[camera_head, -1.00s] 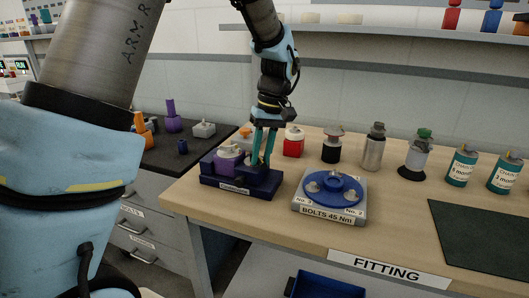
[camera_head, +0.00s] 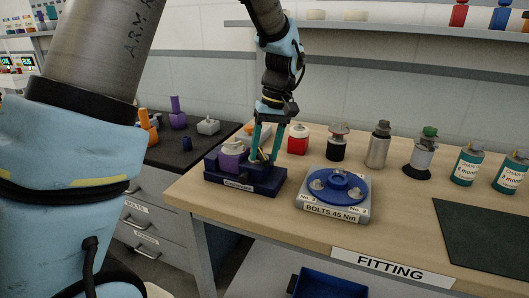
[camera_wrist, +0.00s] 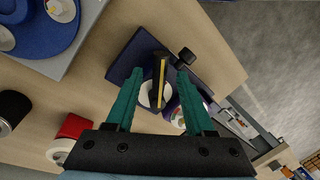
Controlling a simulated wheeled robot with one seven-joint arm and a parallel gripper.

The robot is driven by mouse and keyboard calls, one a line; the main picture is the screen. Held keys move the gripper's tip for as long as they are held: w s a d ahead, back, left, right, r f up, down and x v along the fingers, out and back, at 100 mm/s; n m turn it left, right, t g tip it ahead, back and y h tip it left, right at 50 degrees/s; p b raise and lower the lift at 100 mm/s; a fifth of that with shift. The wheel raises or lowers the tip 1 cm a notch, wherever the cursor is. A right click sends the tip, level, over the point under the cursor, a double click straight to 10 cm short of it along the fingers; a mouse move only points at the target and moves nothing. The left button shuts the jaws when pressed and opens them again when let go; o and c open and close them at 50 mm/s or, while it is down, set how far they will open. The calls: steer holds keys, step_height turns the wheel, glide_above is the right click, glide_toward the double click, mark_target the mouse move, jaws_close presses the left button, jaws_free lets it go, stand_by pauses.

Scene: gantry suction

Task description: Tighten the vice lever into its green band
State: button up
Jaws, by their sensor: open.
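The vice is a dark navy and purple block (camera_head: 243,181) at the left end of the wooden bench; its navy body (camera_wrist: 124,66) also shows in the wrist view. My gripper (camera_head: 264,158), with two teal fingers, is open and points down over the vice's right part. In the wrist view its fingertips (camera_wrist: 160,72) stand apart on either side of a narrow dark bar with a yellow edge (camera_wrist: 161,86), seemingly the vice lever. Gaps show on both sides of the bar. A pale round part lies under it.
A grey bolt plate with a blue disc (camera_head: 333,207) stands close to the right of the vice. A red jar (camera_head: 298,139), a metal flask (camera_head: 378,146) and other containers line the bench behind. A dark mat (camera_head: 487,239) lies at the right. Bare wood lies between.

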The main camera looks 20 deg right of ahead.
step_height(320, 180, up, 10)
steer(key=d+b, duration=0.1)
steer(key=d, duration=0.1)
steer(key=shift+s+a, duration=0.1)
stand_by(0.3)
